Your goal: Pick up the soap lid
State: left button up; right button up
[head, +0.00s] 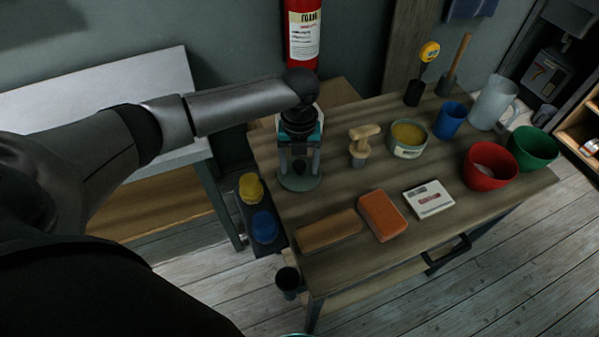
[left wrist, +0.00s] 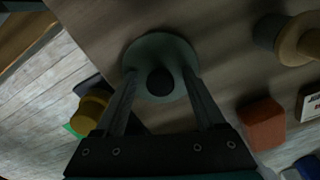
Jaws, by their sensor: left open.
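The soap lid appears to be a round grey-green disc (head: 300,184) with a dark round knob in its middle. It lies flat near the left end of the wooden table. It also shows in the left wrist view (left wrist: 150,45), with its knob (left wrist: 160,82) between the fingers. My left gripper (head: 299,165) points down over the lid, fingers apart on either side of the knob. It also shows in the left wrist view (left wrist: 160,75), with a gap between each finger and the knob. I cannot tell whether the fingertips touch the disc. My right gripper is not in view.
On the table (head: 350,268), a wooden block (head: 329,231), orange block (head: 382,215) and white box (head: 428,199) lie in front. A wooden-handled tool (head: 361,146) and round tin (head: 408,139) stand right of the lid. Cups and bowls, including a red one (head: 490,166), stand farther right.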

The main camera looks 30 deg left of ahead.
pick_arm(q)
grip_shut()
dwell(0.5)
jog(key=shift+r, duration=0.1)
